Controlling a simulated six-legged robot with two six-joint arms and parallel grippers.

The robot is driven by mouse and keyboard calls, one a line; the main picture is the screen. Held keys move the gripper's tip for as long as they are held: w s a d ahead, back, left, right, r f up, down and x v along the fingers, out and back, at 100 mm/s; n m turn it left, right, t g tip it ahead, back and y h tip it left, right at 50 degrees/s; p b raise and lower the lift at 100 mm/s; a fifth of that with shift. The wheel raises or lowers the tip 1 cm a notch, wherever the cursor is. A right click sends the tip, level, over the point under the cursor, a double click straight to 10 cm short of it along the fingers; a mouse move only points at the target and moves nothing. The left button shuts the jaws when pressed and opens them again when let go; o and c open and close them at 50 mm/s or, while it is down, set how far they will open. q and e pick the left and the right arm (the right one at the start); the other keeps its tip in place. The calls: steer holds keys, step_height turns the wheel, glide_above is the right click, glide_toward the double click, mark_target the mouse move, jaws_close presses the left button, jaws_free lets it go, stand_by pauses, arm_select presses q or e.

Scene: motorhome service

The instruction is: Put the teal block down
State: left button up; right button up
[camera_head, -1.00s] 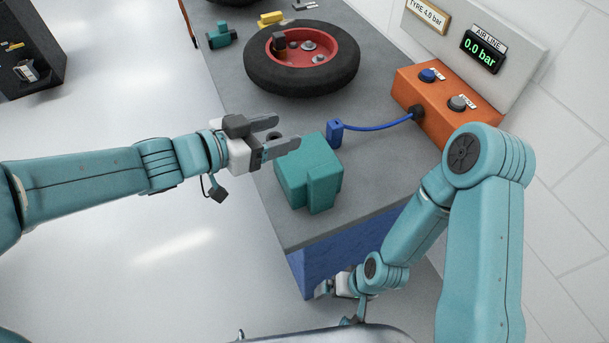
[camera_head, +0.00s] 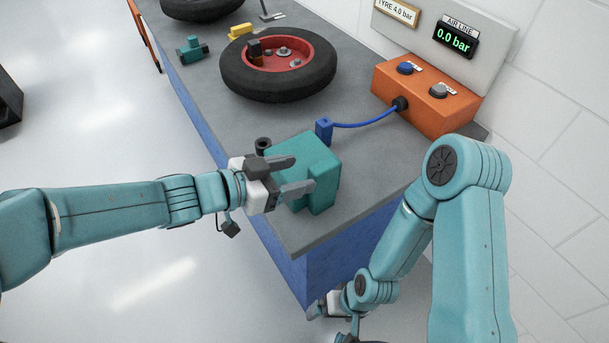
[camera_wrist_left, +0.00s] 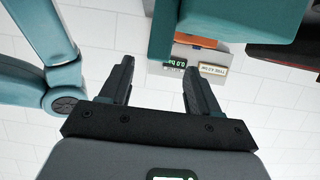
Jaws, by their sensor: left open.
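The teal block (camera_head: 322,160), a blocky shape with a stepped side, rests on the near end of the grey bench (camera_head: 228,125). My left gripper (camera_head: 302,172) is open, and its two grey fingers overlap the block's left side in the head view. In the left wrist view the block (camera_wrist_left: 225,18) fills the top, beyond the open fingers (camera_wrist_left: 158,68); I see nothing held between them. My right gripper (camera_head: 322,308) is low beside the bench's blue end, small and partly hidden by its arm, so its jaws are unclear.
A blue connector (camera_head: 324,130) stands just behind the block, with a hose to the orange box (camera_head: 425,98). A small black cylinder (camera_head: 263,144) stands left of the block. A tyre with a red rim (camera_head: 278,68) lies farther back. A teal-and-black item (camera_head: 192,50) sits far left.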

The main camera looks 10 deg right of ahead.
mark_target(310, 171)
arm_select(q)
steer(key=x, duration=0.5)
steer(key=shift+b, duration=0.3)
steer(key=x, duration=0.2)
steer(key=b+x, duration=0.1)
steer(key=x, duration=0.1)
steer(key=shift+s+d+f, duration=0.1)
steer(key=shift+f, duration=0.35)
steer(key=shift+d, duration=0.25)
steer(key=shift+a, duration=0.1)
jaws_close()
